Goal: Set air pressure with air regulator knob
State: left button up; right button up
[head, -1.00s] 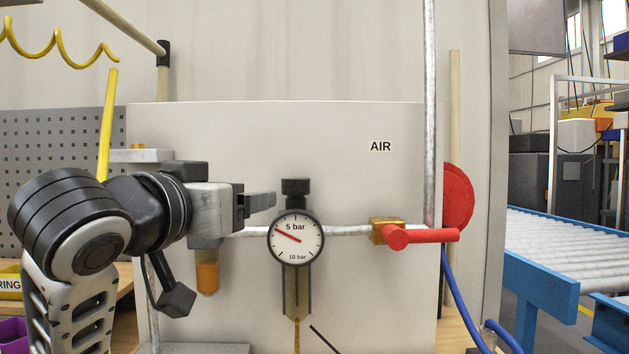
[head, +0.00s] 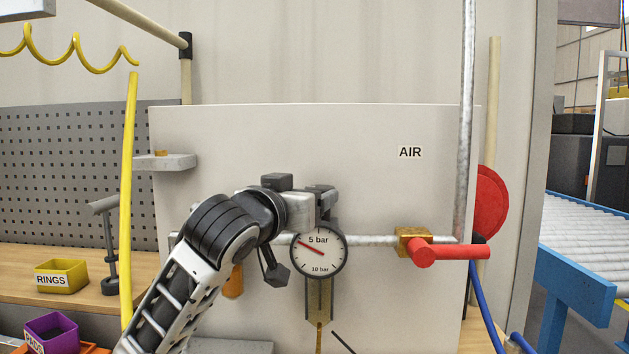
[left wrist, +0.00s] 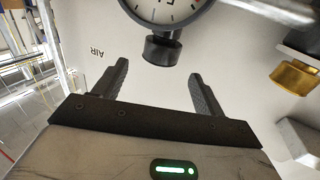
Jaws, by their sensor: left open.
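The round pressure gauge (head: 319,262) is on the white panel, its red needle pointing up and left; it also shows at the top of the left wrist view (left wrist: 160,8). The dark regulator knob (left wrist: 161,50) sits at the gauge's top; in the head view my gripper mostly hides it. My left gripper (head: 322,192) is at the knob. In the left wrist view my left gripper (left wrist: 158,72) is open, with the knob centred just beyond or level with its fingertips. I cannot tell whether they touch. My right gripper is in neither view.
A red-handled brass valve (head: 412,240) is on the pipe to the right. An orange-tipped part (head: 233,282) hangs left of the gauge. A small grey shelf (head: 170,162) and a yellow hose (head: 128,200) are further left. The panel above the gripper is clear.

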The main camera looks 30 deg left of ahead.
pick_arm(q)
jog(key=shift+w+a+p, duration=0.2)
jog(key=shift+w, duration=0.95)
jog(key=shift+w+a+p, duration=0.2)
jog(key=shift+w, duration=0.95)
jog(key=c, duration=1)
jog(key=shift+a, duration=0.1)
